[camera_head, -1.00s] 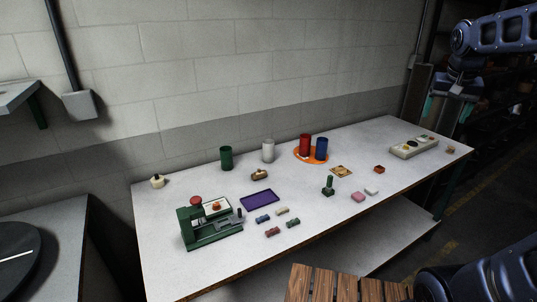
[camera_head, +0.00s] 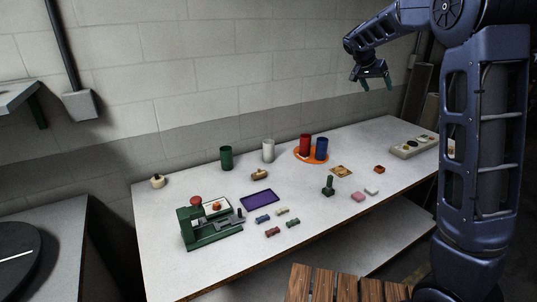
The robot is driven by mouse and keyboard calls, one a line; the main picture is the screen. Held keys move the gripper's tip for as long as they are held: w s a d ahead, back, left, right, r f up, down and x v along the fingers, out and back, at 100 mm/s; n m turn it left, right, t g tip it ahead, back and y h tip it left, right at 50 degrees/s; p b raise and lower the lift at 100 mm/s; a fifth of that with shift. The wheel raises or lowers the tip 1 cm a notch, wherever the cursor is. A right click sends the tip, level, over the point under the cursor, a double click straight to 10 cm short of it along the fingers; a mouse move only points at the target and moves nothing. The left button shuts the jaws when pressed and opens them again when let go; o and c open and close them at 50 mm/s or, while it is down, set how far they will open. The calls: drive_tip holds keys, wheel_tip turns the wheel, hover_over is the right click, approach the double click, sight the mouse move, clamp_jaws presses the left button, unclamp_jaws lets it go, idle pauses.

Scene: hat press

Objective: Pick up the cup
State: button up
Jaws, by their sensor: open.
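Several plain cylinders that look like cups stand upright towards the back of the white table. They are a green cup (camera_head: 226,158), a white cup (camera_head: 268,151), a red cup (camera_head: 305,145) and a blue cup (camera_head: 321,149). The red and blue ones stand on an orange round mat (camera_head: 300,157). I cannot tell which one the task means. My gripper (camera_head: 377,84) is open and empty, with teal fingertips pointing down. It is in the air above the back right of the table, up and to the right of the blue cup, touching nothing.
A green press (camera_head: 205,232) stands at the front left of the table (camera_head: 300,218). Near it are a purple tray (camera_head: 259,199) and several small blocks. A green stamp-like piece (camera_head: 328,187), pink block (camera_head: 358,197) and control box (camera_head: 412,147) lie further right. The wall is close behind.

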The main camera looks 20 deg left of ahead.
drive_tip(key=w+a+f+t+h, duration=0.1)
drive_tip(key=w+a, duration=0.2)
drive_tip(key=a, duration=0.4)
drive_tip(key=w+a+t+h, duration=0.1)
drive_tip(key=w+a, duration=0.2)
drive_tip(key=a, duration=0.3)
drive_tip(key=s+a+f+t, duration=0.1)
drive_tip(key=s+a+t, duration=0.15)
drive_tip(key=a, duration=0.95)
drive_tip(key=s+a+t, duration=0.1)
drive_tip(key=a+t, duration=0.2)
drive_tip(key=a, duration=1)
drive_tip(key=s+a+f+t, duration=0.1)
drive_tip(key=a+t, duration=0.2)
drive_tip(key=a, duration=0.9)
approach(264, 144)
drive_tip(key=shift+t+h, duration=0.35)
drive_tip(key=shift+h, duration=0.05)
drive_tip(key=x, duration=0.4)
drive_tip(key=shift+w+a+f, duration=0.15)
drive_tip(key=shift+w+f, duration=0.1)
drive_tip(key=shift+f, duration=0.15)
drive_tip(key=x, duration=0.5)
drive_tip(key=shift+d+x, duration=0.15)
drive_tip(key=shift+x, duration=1.2)
drive_tip(key=shift+d+x, duration=0.15)
drive_tip(key=shift+x, duration=1.15)
drive_tip(key=shift+s, duration=0.15)
drive_tip(key=c, duration=1.4)
drive_tip(key=shift+r, duration=0.1)
